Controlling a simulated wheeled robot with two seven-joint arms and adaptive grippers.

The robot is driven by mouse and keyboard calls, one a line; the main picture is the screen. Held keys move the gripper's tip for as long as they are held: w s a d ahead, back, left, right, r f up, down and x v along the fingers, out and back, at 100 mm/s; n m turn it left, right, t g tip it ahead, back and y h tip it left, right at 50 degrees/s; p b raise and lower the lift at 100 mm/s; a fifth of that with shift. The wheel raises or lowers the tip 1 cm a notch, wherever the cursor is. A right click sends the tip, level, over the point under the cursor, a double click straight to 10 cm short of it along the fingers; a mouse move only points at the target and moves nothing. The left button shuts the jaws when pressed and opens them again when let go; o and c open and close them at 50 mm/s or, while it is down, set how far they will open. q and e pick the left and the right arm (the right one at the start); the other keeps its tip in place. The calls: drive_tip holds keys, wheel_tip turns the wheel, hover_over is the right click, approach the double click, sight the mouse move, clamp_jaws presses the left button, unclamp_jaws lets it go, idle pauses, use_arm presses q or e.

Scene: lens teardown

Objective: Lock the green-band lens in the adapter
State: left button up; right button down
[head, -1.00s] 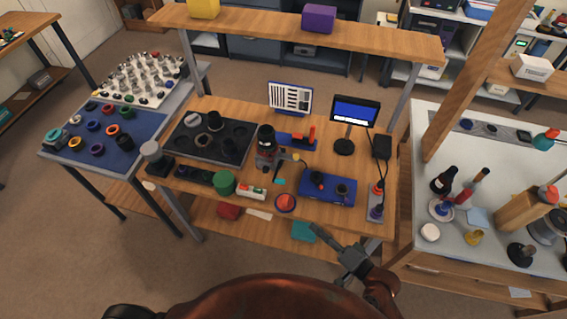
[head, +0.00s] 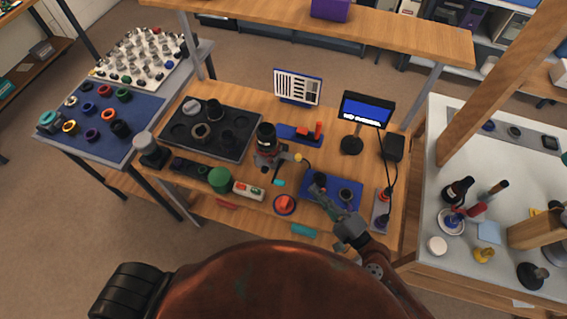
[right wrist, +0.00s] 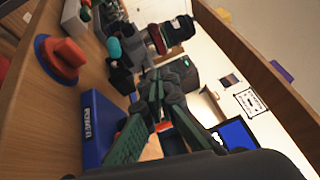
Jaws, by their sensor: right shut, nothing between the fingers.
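No green band can be made out on any lens, and the adapter cannot be named surely. A dark upright lens (head: 266,135) stands in a grey holder (head: 265,158) mid-bench; a dark piece with a red band (right wrist: 178,30) shows in the right wrist view. A blue block (head: 314,192) carries a small black part (head: 319,179) and a dark ring-shaped part (head: 346,194). My right gripper (head: 321,195) is shut and empty, its tips over the block's front left; its fingers (right wrist: 157,84) also show in the right wrist view. My left gripper is out of view.
A red knob (head: 284,203) on a round blue base and a green cylinder (head: 220,179) stand near the front edge. A small monitor (head: 367,110) stands behind the block. An overhead shelf (head: 400,35) spans the bench.

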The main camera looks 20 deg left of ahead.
drive_tip(key=p, duration=0.5)
approach(271, 156)
drive_tip(key=w+a, duration=0.3)
drive_tip(key=shift+a+r+p, duration=0.2)
drive_tip(key=shift+p, duration=0.15)
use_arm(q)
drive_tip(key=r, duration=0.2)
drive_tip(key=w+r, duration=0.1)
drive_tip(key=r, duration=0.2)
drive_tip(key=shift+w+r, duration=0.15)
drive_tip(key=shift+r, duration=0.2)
use_arm(e)
drive_tip(key=shift+a+f, duration=0.1)
drive_tip(key=shift+a, duration=0.15)
use_arm(q)
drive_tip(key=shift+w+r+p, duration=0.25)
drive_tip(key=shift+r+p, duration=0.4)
drive_tip(key=shift+p, duration=0.05)
use_arm(e)
drive_tip(key=shift+s+a+m+t+h, duration=0.2)
drive_tip(key=shift+m+t+h, duration=0.2)
drive_tip(key=shift+t, duration=0.2)
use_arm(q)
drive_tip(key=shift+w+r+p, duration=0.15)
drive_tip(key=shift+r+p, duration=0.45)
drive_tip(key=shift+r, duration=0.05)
use_arm(e)
drive_tip(key=shift+s+a+m+t+h, duration=0.2)
drive_tip(key=shift+m+t+h, duration=0.1)
drive_tip(key=shift+t, duration=0.1)
